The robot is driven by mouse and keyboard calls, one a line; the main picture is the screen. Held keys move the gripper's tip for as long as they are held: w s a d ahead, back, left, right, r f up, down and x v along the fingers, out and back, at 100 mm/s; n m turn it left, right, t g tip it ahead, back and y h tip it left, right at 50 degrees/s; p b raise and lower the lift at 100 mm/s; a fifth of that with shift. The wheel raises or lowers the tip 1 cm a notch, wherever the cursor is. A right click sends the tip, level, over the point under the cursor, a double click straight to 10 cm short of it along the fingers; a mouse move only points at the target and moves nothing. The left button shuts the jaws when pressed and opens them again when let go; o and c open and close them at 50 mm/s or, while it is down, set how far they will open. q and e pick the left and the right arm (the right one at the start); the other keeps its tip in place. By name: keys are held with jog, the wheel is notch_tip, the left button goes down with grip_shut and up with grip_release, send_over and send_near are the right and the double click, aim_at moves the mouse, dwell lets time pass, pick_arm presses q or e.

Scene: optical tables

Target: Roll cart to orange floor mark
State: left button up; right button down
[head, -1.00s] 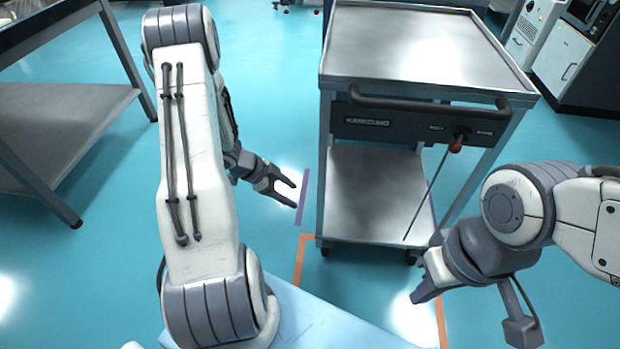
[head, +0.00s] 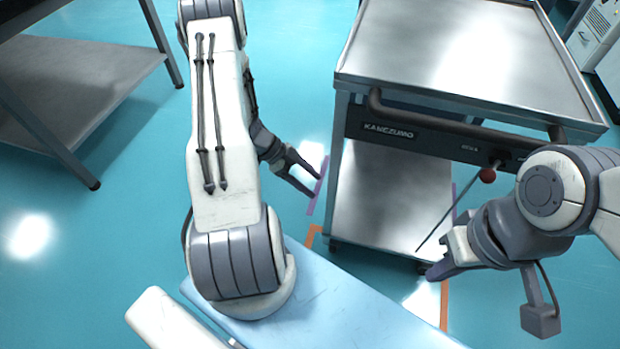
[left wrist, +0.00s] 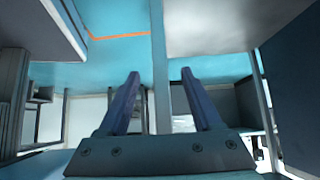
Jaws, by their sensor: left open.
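The metal cart (head: 470,55) stands upright ahead of me, with a flat steel top and a lower shelf (head: 385,200). A dark handle bar (head: 450,118) runs along its near side, with a red-knobbed lever (head: 488,174) below. The orange floor mark (head: 313,236) shows as a corner by the cart's near left foot and a strip (head: 444,305) at right; the cart hides part of it. My left gripper (head: 315,186) is open beside the cart's left leg. In the left wrist view its fingers (left wrist: 160,74) are apart, with a grey post beyond. My right gripper (head: 432,274) is low before the shelf; its jaw opening is unclear.
A purple floor strip (head: 319,185) lies left of the cart. A grey table with a lower shelf (head: 75,90) stands at left. A white cabinet (head: 598,35) is at the far right. Blue floor between table and cart is clear.

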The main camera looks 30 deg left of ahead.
aim_at(334, 202)
pick_arm(q)
jog(key=b+x, duration=0.4)
jog(key=x, duration=0.6)
jog(key=shift+d+f, duration=0.25)
grip_shut()
dwell(1.1)
